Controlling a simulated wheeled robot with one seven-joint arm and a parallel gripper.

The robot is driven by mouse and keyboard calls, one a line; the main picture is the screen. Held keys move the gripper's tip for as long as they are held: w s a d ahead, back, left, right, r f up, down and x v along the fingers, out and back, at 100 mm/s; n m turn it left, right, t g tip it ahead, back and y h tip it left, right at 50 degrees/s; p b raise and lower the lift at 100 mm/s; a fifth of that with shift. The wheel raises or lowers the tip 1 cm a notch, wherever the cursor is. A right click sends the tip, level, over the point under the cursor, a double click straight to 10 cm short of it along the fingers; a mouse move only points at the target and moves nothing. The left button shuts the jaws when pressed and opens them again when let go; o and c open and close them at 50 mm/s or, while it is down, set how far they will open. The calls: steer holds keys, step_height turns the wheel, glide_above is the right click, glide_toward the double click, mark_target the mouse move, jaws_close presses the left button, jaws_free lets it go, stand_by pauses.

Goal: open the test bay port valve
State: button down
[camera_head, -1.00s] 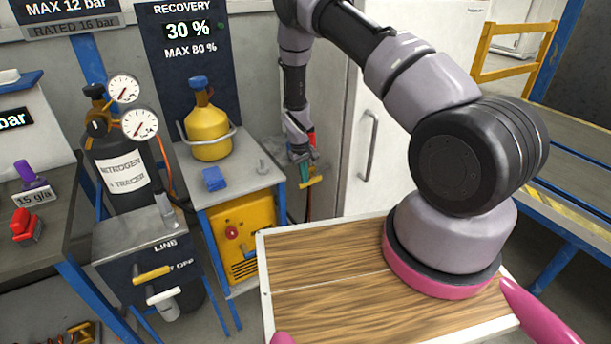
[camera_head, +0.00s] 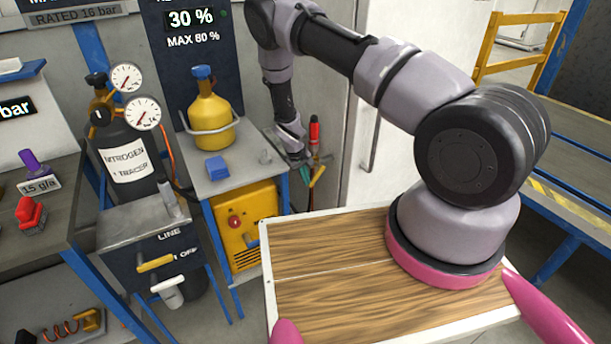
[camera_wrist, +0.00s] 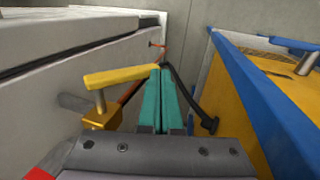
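The port valve shows in the wrist view as a brass body (camera_wrist: 101,117) with a flat yellow handle (camera_wrist: 122,76) on top. The handle points right, its free end close to the left fingertip; whether they touch is unclear. My gripper (camera_wrist: 161,70) has its two teal fingers together, with nothing visible between them. In the head view, my gripper (camera_head: 305,175) is low beside the white cabinet, just left of the yellow handle (camera_head: 318,177), which slants up to the right. The valve body is hard to make out there.
The blue-framed recovery bench (camera_head: 207,205) with its yellow machine (camera_head: 250,222) stands close on the left. A white cabinet (camera_head: 378,165) is on the right. A red-topped fitting (camera_head: 314,130) rises behind the valve. A narrow floor gap lies between bench and cabinet.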

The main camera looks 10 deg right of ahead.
mark_target(312, 186)
steer(key=shift+d+x, duration=0.15)
steer(key=shift+x, duration=0.6)
steer(key=shift+d+x, duration=0.2)
steer(key=shift+x, duration=0.6)
steer(key=shift+f+h, duration=0.1)
steer(key=shift+h, duration=0.2)
steer(key=shift+w+d+f+h, duration=0.15)
steer(key=shift+d+f+h, duration=0.1)
steer(key=shift+h, duration=0.25)
steer(key=shift+w+d+f, duration=0.1)
steer(key=shift+d+f, duration=0.05)
steer(key=shift+d, duration=0.2)
